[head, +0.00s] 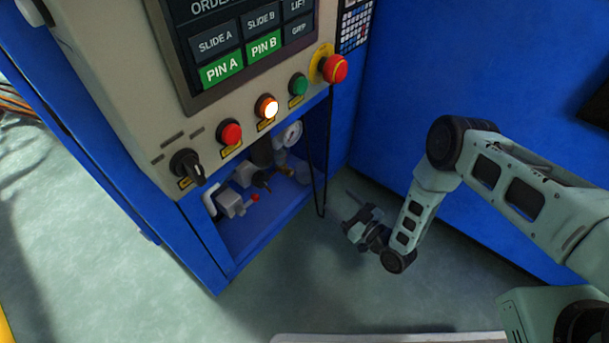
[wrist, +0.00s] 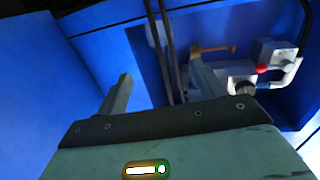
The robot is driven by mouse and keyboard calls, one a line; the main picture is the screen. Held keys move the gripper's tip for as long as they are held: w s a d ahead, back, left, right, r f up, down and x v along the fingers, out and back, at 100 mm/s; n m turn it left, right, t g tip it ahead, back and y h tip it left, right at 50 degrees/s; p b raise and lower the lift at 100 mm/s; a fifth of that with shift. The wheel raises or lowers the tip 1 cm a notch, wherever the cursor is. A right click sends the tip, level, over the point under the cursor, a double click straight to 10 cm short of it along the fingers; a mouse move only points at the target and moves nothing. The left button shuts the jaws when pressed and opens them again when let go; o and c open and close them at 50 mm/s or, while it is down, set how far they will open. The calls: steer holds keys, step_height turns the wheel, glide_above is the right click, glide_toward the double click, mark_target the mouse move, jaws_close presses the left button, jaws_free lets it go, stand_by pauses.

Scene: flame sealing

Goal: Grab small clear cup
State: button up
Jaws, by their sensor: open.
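My gripper (head: 345,210) is open and empty, low beside the open compartment of the blue cabinet. In the wrist view its two fingers (wrist: 160,75) stand apart, with dark hanging cables seen between and beyond them. A pale, see-through shape (head: 303,174) shows faintly at the right inside the compartment in the head view. It may be the small clear cup, but it is too dim to be sure. I cannot make out a clear cup in the wrist view; the right finger covers part of the compartment there.
The compartment holds white fittings with a red knob (head: 255,198) and a round gauge (head: 292,133). Dark cables (head: 325,165) hang across its right side. The control panel (head: 130,90) with buttons overhangs it. Open floor (head: 290,270) lies in front.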

mark_target(311, 176)
steer(key=b+x, duration=0.6)
steer(key=x, duration=0.5)
steer(key=shift+w+a+f, duration=0.1)
steer(key=shift+w+a, duration=0.2)
steer(key=b+x, duration=0.4)
steer(key=x, duration=0.1)
steer(key=shift+s+a+f, duration=0.1)
steer(key=shift+s, duration=0.05)
steer(key=shift+a, duration=0.1)
steer(key=c, duration=0.7)
steer(key=shift+r, duration=0.25)
